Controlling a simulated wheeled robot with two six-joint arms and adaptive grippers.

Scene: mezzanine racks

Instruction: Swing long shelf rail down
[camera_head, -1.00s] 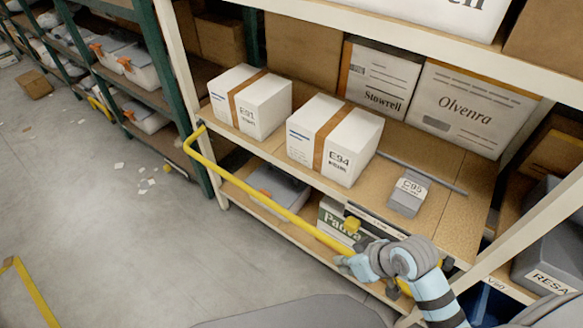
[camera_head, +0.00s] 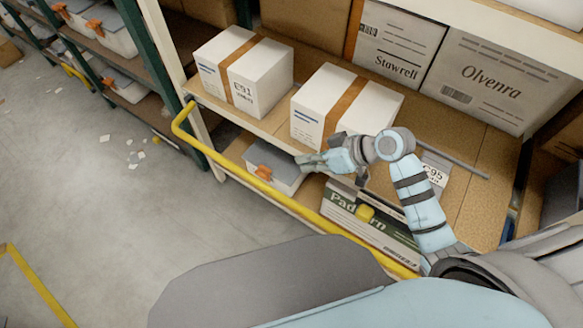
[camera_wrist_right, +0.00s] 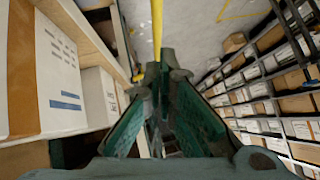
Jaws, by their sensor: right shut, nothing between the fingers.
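The long yellow shelf rail (camera_head: 270,190) bends out at the left rack post and slopes down to the right, across the front of the lower shelf. Its right end is hidden behind my own body. My right gripper (camera_head: 308,162) is shut and empty, above the rail and in front of the shelf edge, apart from the rail in the head view. In the right wrist view the shut fingers (camera_wrist_right: 158,75) point along a piece of yellow rail (camera_wrist_right: 157,28) beyond the tips. My left gripper is not in view.
White boxes E91 (camera_head: 243,75) and E94 (camera_head: 345,105) stand on the shelf close to my right arm. A grey C95 box (camera_head: 436,168) is partly behind the arm. A lidded bin (camera_head: 270,163) sits below. The floor (camera_head: 90,200) at left is mostly clear, with paper scraps.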

